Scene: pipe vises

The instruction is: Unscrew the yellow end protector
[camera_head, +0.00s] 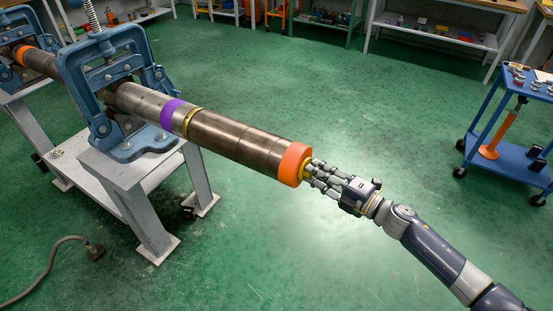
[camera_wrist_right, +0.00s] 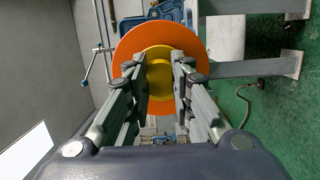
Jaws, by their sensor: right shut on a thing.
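The yellow end protector (camera_head: 306,170) sits at the near end of a long steel pipe (camera_head: 233,137), inside an orange ring (camera_head: 293,163). In the right wrist view the protector (camera_wrist_right: 160,72) shows as a yellow disc within the orange ring (camera_wrist_right: 133,48). My right gripper (camera_head: 312,170) reaches in from the lower right and is shut on the yellow protector, its fingers (camera_wrist_right: 163,80) on either side of it. The fingers cover part of the protector's sides. My left gripper is not in view.
A blue pipe vise (camera_head: 120,90) on a grey stand (camera_head: 128,172) holds the pipe; another vise (camera_head: 12,68) stands behind it. A blue cart (camera_head: 510,145) is at the right. A cable (camera_head: 48,270) lies on the floor. The green floor around the arm is clear.

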